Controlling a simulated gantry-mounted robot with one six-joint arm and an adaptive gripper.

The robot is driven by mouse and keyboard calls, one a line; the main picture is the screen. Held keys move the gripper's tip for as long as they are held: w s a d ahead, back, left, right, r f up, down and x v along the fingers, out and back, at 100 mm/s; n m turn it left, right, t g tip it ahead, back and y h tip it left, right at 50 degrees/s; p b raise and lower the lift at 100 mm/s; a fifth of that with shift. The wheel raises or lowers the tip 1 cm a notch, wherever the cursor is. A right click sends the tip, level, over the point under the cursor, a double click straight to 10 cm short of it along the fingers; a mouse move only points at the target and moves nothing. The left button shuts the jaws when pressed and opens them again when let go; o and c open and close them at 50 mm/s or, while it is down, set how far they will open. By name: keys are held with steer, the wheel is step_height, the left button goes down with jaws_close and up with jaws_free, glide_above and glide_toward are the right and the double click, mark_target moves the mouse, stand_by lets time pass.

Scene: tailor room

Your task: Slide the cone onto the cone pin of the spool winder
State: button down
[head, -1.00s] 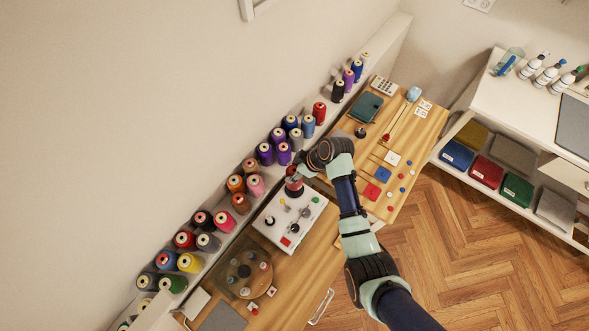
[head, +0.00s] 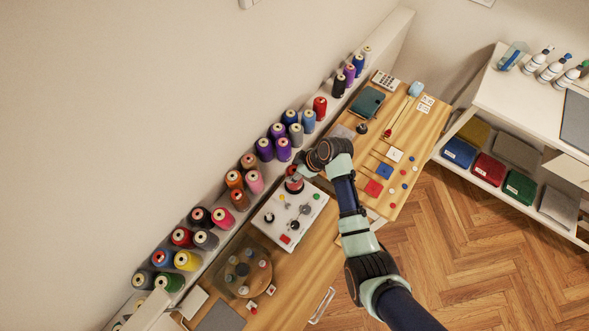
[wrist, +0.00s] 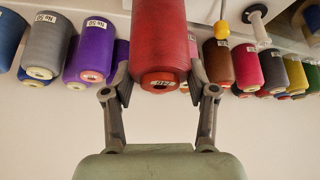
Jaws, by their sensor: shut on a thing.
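The red cone of thread (wrist: 158,40) fills the top middle of the wrist view, with a finger of my gripper (wrist: 160,82) against each side. My gripper is shut on it. In the head view the cone (head: 294,185) shows just below my gripper (head: 302,172), over the back corner of the white spool winder (head: 308,213). The winder has several knobs and small coloured parts on its top. The cone pin is hidden by the cone and gripper, so I cannot tell whether the cone is around it or above it.
A wall shelf with rows of thread cones (head: 196,219) runs close behind the winder. A round wooden carousel (head: 242,274) stands in front-left of it. Coloured squares and buttons lie on the wooden table (head: 412,138) to the right. A white shelf unit (head: 492,92) stands further right.

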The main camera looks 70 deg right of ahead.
steer(key=shift+f+b, duration=0.4)
steer(key=shift+f, duration=0.25)
steer(key=shift+c, duration=1.2)
jaws_free()
steer(key=shift+r, duration=0.1)
steer(key=v, duration=1.2)
